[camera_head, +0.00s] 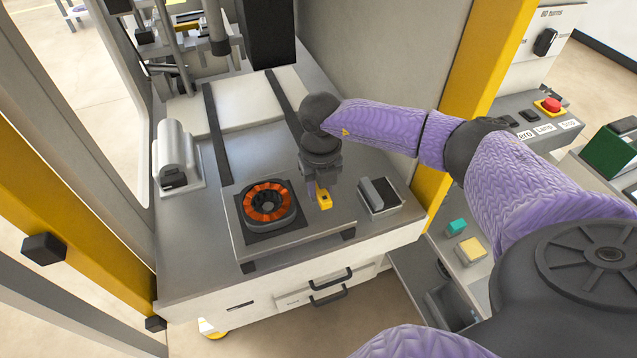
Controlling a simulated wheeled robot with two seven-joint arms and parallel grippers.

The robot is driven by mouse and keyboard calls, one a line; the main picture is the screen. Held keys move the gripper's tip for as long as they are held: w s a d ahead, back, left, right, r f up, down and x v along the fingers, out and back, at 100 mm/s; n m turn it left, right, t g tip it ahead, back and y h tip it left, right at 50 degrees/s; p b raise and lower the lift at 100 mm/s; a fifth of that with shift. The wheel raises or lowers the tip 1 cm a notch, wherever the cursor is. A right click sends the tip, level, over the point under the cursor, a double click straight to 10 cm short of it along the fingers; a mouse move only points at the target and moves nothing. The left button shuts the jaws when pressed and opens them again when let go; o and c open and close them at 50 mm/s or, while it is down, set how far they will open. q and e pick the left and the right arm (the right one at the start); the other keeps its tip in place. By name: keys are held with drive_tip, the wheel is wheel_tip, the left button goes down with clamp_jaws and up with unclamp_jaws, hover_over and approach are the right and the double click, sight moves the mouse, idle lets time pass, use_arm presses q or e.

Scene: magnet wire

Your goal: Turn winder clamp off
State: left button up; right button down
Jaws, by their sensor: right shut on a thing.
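A ring-shaped core with orange windings (268,203) sits on a dark square pad on the raised grey plate (289,239) of the winder. My right gripper (322,193) reaches down at the right side of this plate. It is shut on a small yellow piece (324,201), which looks like the winder clamp's handle. The fingers partly hide that piece, and I cannot tell whether it is turned on or off. My left gripper is not in view.
A grey box with a dark sloped face (379,194) stands right of the plate. A grey cylindrical unit (174,157) stands at left. A black block (267,34) hangs above the table. Yellow posts flank the machine. A red button (550,104) is at right.

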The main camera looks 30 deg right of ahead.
idle(0.3)
drive_tip(key=c, duration=0.9)
unclamp_jaws()
drive_tip(key=o, duration=0.5)
drive_tip(key=shift+c, duration=0.2)
wheel_tip(320, 180, up, 10)
drive_tip(key=p, duration=0.1)
